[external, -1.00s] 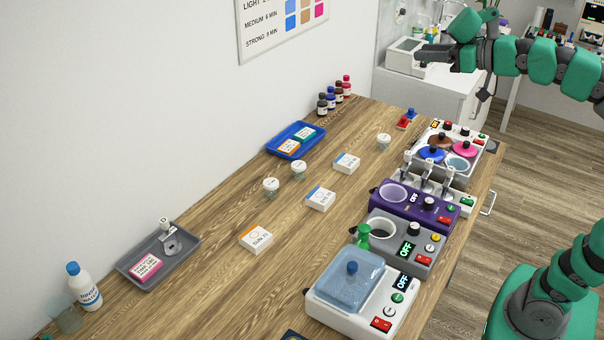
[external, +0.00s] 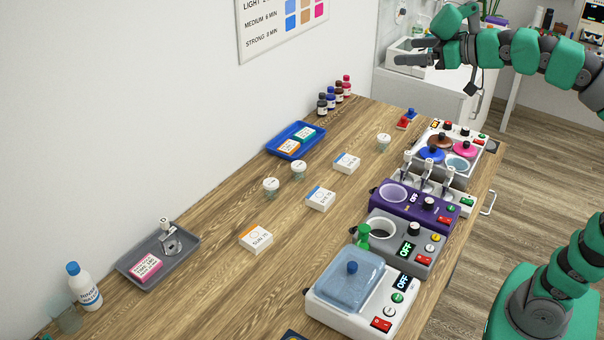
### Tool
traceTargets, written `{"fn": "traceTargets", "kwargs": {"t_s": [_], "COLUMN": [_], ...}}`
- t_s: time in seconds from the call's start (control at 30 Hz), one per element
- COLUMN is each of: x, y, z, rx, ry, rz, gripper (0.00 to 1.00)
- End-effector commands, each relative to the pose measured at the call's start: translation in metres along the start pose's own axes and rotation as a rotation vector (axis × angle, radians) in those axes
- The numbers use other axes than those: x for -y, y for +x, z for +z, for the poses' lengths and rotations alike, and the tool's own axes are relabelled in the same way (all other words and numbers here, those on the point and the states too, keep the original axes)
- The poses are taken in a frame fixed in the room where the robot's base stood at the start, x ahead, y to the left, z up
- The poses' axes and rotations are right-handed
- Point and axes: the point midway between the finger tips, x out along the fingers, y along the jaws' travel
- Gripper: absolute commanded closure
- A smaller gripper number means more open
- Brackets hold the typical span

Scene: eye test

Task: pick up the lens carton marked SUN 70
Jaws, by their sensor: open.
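A white lens carton with an orange patch (external: 257,239) lies flat on the wooden table in the external view, left of the machines; its print appears to read SUN 70. Two similar white cartons with blue edges lie farther back, one at mid-table (external: 320,199) and one beyond it (external: 346,163); their print is too small to read surely. My gripper (external: 405,52) is open and empty at the upper right, high up and far from the carton, its fingers pointing left.
A row of machines runs along the right edge, with a lidded white bath (external: 388,308) nearest and a purple unit (external: 437,212) behind. A grey tray (external: 190,252) and a blue tray (external: 281,150) lie along the wall. Lidded jars (external: 271,185) stand mid-table. The wood around the SUN 70 carton is clear.

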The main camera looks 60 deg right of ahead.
Motion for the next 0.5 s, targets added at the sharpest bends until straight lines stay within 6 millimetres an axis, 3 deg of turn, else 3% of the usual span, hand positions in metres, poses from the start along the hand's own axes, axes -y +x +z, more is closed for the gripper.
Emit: {"fn": "traceTargets", "kwargs": {"t_s": [0.17, 0.5], "x": [0.01, 0.035], "y": [0.049, 0.135], "z": [-0.01, -0.005], "rx": [0.093, 0.255], "ry": [-0.069, -0.212], "rz": [-0.041, -0.147], "gripper": [0.13, 0.13]}}
